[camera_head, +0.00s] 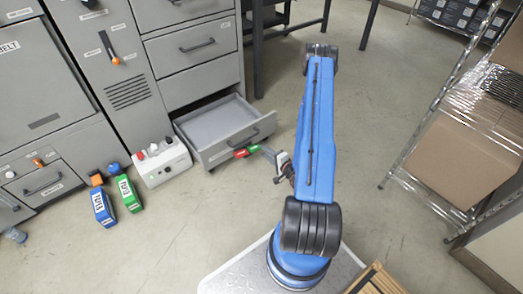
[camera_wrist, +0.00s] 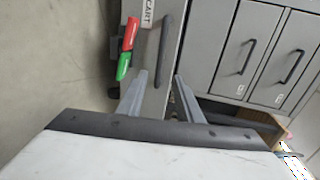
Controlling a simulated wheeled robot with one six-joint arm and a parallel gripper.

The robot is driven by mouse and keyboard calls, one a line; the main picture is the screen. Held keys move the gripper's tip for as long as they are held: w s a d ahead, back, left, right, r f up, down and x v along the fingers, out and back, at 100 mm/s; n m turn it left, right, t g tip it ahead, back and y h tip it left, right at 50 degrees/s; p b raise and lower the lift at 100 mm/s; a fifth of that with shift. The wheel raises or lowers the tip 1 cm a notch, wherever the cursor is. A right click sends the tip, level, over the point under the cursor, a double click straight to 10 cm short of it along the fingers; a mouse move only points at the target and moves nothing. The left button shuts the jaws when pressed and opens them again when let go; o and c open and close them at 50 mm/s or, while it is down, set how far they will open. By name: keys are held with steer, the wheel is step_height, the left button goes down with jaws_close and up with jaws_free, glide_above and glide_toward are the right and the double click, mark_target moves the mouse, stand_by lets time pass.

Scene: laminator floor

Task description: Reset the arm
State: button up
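My gripper (camera_head: 268,152) is at the end of my blue arm (camera_head: 318,130), which reaches forward over the floor. In the wrist view my gripper (camera_wrist: 159,77) shows two grey fingers apart, with nothing between them. It is close to the front of a pulled-out bottom drawer (camera_head: 222,127), near its dark handle (camera_head: 254,137), which also shows in the wrist view (camera_wrist: 163,45). Whether the fingers touch the drawer cannot be told. A red and green piece (camera_head: 241,153) is at the drawer front, and shows in the wrist view (camera_wrist: 127,48).
Grey cabinets (camera_head: 195,45) stand at the back left. A white control box (camera_head: 160,162), a blue bottle (camera_head: 103,206) and a green bottle (camera_head: 130,192) stand on the floor. A wire rack with boxes (camera_head: 460,150) is at the right. The floor between is clear.

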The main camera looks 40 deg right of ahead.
steer(key=shift+s+r, duration=0.1)
steer(key=shift+s, duration=0.3)
stand_by(0.3)
steer(key=w+a+r+n+g+h, duration=0.1)
steer(key=w+r+n+g, duration=0.3)
steer(key=r, duration=0.8)
steer(key=w+a+r+n+g+h, duration=0.1)
steer(key=w+r+n+g, duration=0.1)
steer(key=w+r+n, duration=0.65)
steer(key=s+a+r+n+g, duration=0.1)
steer(key=s+a+r+g, duration=0.1)
steer(key=s+a+r, duration=0.65)
steer(key=s+a+r+n+g, duration=0.1)
steer(key=s+a+r, duration=0.3)
steer(key=s+r, duration=0.85)
steer(key=s+a+r+n, duration=0.1)
steer(key=s+a+r, duration=0.2)
steer(key=s, duration=0.2)
steer(key=s+a+r+n+g+y, duration=0.1)
steer(key=s+a+r, duration=0.1)
steer(key=s, duration=0.4)
steer(key=s+a+r+n, duration=0.1)
steer(key=s+a+r, duration=0.2)
steer(key=s, duration=0.3)
steer(key=shift+s+a+r+g, duration=0.2)
steer(key=shift+a+r+g, duration=0.2)
steer(key=shift+a, duration=0.2)
